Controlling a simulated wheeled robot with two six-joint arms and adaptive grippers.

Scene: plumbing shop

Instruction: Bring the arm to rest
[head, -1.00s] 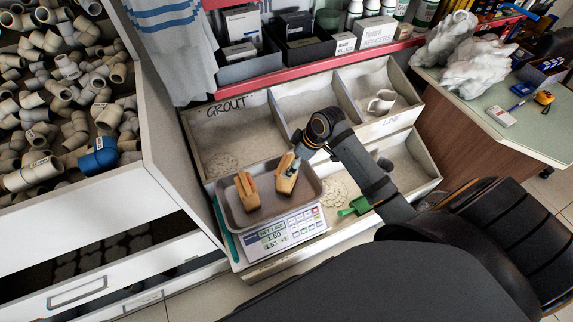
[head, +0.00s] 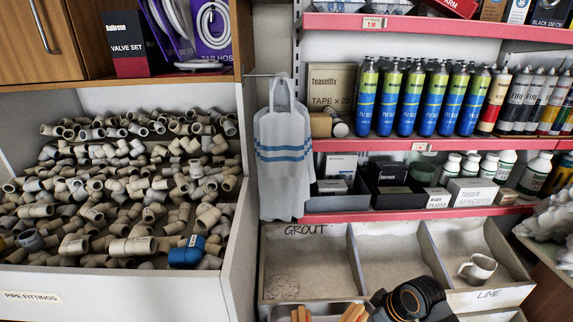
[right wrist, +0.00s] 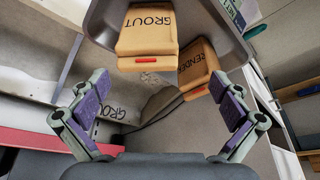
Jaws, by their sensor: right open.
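My right gripper (right wrist: 158,80) is open and empty in the right wrist view, its two purple-padded fingers spread wide. Beyond the fingers, a tan bag marked GROUT (right wrist: 147,32) and a tan bag marked RENDER (right wrist: 197,68) sit in a grey metal tray (right wrist: 236,46). No finger visibly touches either bag. In the head view my right wrist (head: 410,300) shows at the bottom edge, in front of the bins; its fingers are hidden or out of frame. Only the tops of the bags show there. My left gripper is in neither current view.
Slanted bins marked GROUT (head: 306,262) and LIME run behind my right wrist; a white mug (head: 478,268) lies in one. A tray of pipe fittings (head: 100,282) stands left. Red-edged shelves (head: 440,145) hold cans and bottles.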

